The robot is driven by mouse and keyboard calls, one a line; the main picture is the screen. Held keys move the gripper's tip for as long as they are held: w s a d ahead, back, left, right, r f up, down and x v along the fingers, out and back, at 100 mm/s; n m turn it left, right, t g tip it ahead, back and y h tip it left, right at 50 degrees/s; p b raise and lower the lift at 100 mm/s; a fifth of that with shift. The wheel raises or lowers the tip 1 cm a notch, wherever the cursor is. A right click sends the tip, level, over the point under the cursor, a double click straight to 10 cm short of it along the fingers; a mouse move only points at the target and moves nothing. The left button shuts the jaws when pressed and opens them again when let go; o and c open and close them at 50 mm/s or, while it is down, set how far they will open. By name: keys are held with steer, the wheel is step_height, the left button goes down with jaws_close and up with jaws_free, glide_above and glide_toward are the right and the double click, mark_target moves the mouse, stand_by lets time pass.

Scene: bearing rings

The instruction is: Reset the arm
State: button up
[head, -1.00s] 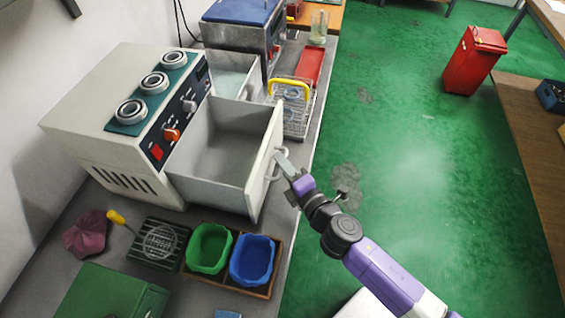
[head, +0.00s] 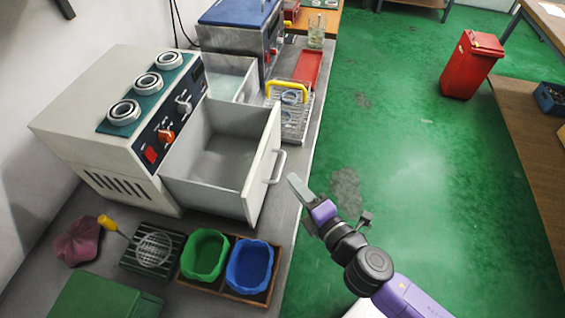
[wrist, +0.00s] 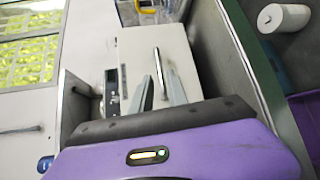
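My gripper (head: 294,180) is in the air just right of the open drawer (head: 222,165) of the cream machine (head: 105,120), apart from the drawer's handle (head: 277,167). In the wrist view my gripper (wrist: 160,82) shows two grey fingers with a gap between them and nothing held. The handle (wrist: 160,72) appears beyond the fingers, on the pale drawer front (wrist: 190,45). The drawer looks empty. Three metal rings (head: 148,82) sit on the teal strip on top of the machine.
A wooden tray with a green bin (head: 204,255) and a blue bin (head: 249,267) stands in front of the drawer. A wire basket (head: 290,118) with a yellow handle stands behind it.

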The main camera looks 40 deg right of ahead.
steer(key=s+a+r+m+y, duration=0.1)
steer(key=s+a+r+m, duration=0.1)
steer(key=s+m, duration=0.4)
steer(key=s+a+r+m+g+y, duration=0.1)
steer(key=s+a+r+m, duration=0.2)
steer(key=s+m, duration=0.3)
steer(key=s+a+r+m, duration=0.3)
steer(key=s+m, duration=0.2)
steer(key=s, duration=0.6)
steer(key=shift+r+m+y, duration=0.3)
steer(key=shift+m+y, duration=0.1)
